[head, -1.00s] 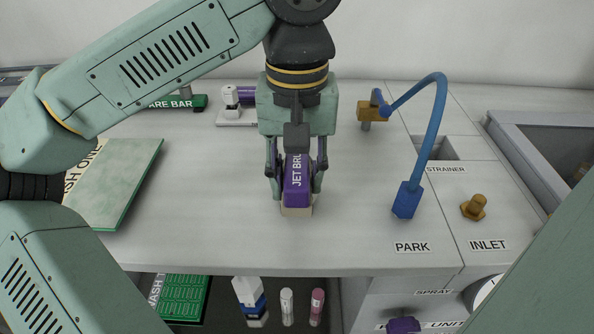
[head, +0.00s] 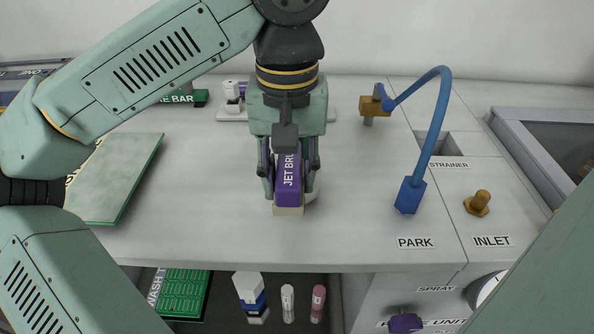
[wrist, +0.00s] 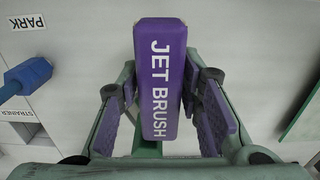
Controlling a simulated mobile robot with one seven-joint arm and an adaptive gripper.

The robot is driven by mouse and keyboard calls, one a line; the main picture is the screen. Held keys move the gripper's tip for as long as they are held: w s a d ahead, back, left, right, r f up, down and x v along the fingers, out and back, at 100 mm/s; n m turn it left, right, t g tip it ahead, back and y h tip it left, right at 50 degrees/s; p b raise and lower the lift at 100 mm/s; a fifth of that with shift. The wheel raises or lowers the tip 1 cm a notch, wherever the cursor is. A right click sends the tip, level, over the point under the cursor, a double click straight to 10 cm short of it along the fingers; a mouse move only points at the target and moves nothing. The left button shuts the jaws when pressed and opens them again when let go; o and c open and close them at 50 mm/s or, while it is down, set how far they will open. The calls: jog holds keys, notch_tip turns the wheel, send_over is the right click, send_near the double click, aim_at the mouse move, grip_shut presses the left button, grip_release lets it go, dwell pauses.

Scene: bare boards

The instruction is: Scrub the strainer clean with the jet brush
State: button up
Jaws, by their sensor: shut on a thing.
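The jet brush, a purple block with white lettering (head: 288,182) and a pale bottom, is upright in my gripper (head: 289,178). The wrist view shows the brush (wrist: 160,78) between the two purple-padded fingers of my gripper (wrist: 166,110). I cannot tell whether its bottom touches the bench. The strainer is not clearly seen. A STRAINER label (head: 448,165) sits in front of a square recess (head: 440,146) in the bench at right, whose inside is mostly hidden.
A blue hose (head: 441,110) arches from a brass fitting (head: 372,105) to a blue block (head: 410,195) behind the PARK label. A brass inlet fitting (head: 478,203) stands right of it. A green-edged board (head: 118,180) lies left. Bench between board and brush is clear.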

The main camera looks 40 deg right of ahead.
jog(key=shift+a, duration=0.1)
jog(key=shift+s+d+f, duration=0.1)
jog(key=shift+s+d, duration=0.8)
jog(key=shift+d, duration=0.3)
jog(key=shift+w+a+p, duration=0.6)
jog(key=shift+w+a, duration=0.35)
jog(key=shift+a, duration=0.25)
dwell(5.0)
